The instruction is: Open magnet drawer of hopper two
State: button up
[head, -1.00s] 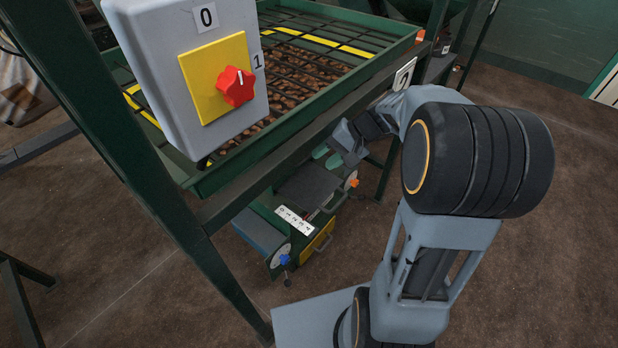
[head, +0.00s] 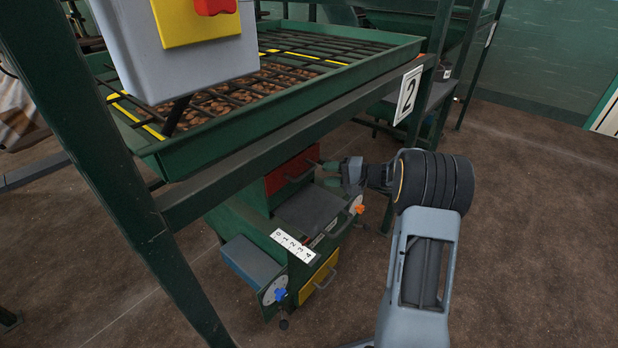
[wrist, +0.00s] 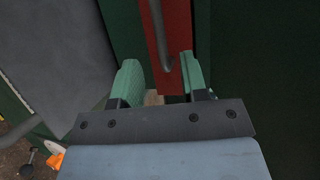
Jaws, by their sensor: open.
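Hopper two is the green frame with a white plate "2" (head: 408,94). Below it is a red drawer front (head: 281,177) with a dark bar handle; it appears shut. The red drawer also shows in the wrist view (wrist: 180,28), with its handle (wrist: 157,30) coming down between my fingers. My gripper (head: 322,170) is at the right side of the red drawer, at handle height. In the wrist view my gripper (wrist: 161,80) is open, its green fingers on either side of the handle's lower end. I cannot tell whether they touch it.
Below are a dark flat plate (head: 304,207), a yellow drawer (head: 318,280) with a handle, a 0–4 scale (head: 293,246), and blue (head: 280,295) and orange (head: 360,209) knobs. A grey switch box (head: 185,62) hangs in front of the hopper. Floor at right is clear.

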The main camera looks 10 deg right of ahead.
jog(key=b+x, duration=0.1)
jog(key=x, duration=0.5)
jog(key=shift+w+a, duration=0.2)
jog(key=shift+a, duration=0.1)
jog(key=shift+f, duration=0.1)
jog(key=shift+c, duration=0.3)
grip_shut()
